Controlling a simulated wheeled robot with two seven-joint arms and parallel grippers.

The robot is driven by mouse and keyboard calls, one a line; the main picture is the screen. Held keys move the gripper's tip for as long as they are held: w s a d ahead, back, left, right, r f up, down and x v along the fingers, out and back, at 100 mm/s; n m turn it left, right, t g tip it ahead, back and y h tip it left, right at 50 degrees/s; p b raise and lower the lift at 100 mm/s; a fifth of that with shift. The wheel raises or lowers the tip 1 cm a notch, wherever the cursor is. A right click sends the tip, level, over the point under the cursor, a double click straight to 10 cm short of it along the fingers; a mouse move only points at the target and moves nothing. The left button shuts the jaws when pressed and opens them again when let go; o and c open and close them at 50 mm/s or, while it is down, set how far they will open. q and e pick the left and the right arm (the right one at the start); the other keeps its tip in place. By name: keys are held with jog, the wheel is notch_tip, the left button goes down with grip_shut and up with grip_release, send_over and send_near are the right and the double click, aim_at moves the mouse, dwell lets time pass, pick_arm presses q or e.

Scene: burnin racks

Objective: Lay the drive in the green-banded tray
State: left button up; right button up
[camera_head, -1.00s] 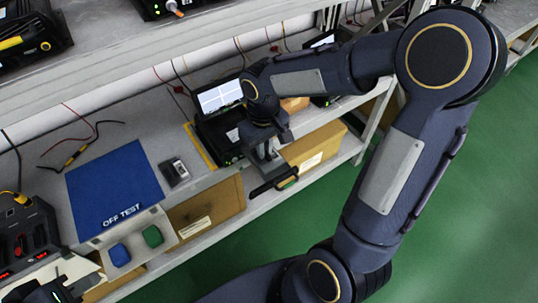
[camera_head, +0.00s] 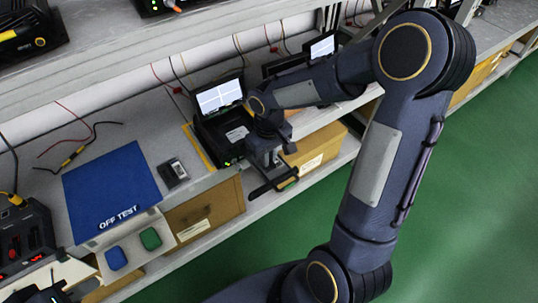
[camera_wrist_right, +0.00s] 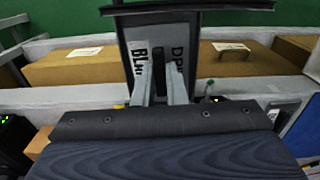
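A flat dark drive with a partly hidden white label (camera_wrist_right: 140,62) sits at my right fingers in the wrist view. My right gripper (camera_wrist_right: 160,65) looks shut on it, its two light fingers covering part of the lettering. In the head view my right gripper (camera_head: 270,165) is in front of the screened tester, with the black drive (camera_head: 273,186) below it, over the shelf's front edge. A pale tray (camera_head: 131,243) with a blue and a green patch (camera_head: 150,239) lies at the blue mat's front edge. My left gripper (camera_head: 50,292) is partly cut off at lower left; its fingers are unclear.
A blue OFF TEST mat (camera_head: 112,190) lies on the bench, with a small dark device (camera_head: 173,172) beside it. The tester (camera_head: 222,125) has a lit screen. Cardboard boxes (camera_head: 205,212) sit on the lower shelf. A charger-like black unit (camera_head: 25,238) stands at left. Green floor is clear.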

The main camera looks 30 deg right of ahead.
jog(key=o, duration=0.4)
jog(key=shift+r+p, duration=0.3)
jog(key=shift+r, duration=0.05)
notch_tip(320, 180, up, 11)
jog(key=p, duration=0.2)
jog(key=s+a+r+m+t+y, duration=0.1)
jog(key=s+a+t+y, duration=0.1)
jog(key=s, duration=0.6)
jog(key=s+a+r+m+t+y, duration=0.1)
jog(key=s+a+r+m+t, duration=0.1)
jog(key=s, duration=0.7)
jog(key=shift+r+t+y, duration=0.2)
jog(key=shift+t+y, duration=0.2)
jog(key=shift+t, duration=0.4)
jog(key=shift+a, duration=0.1)
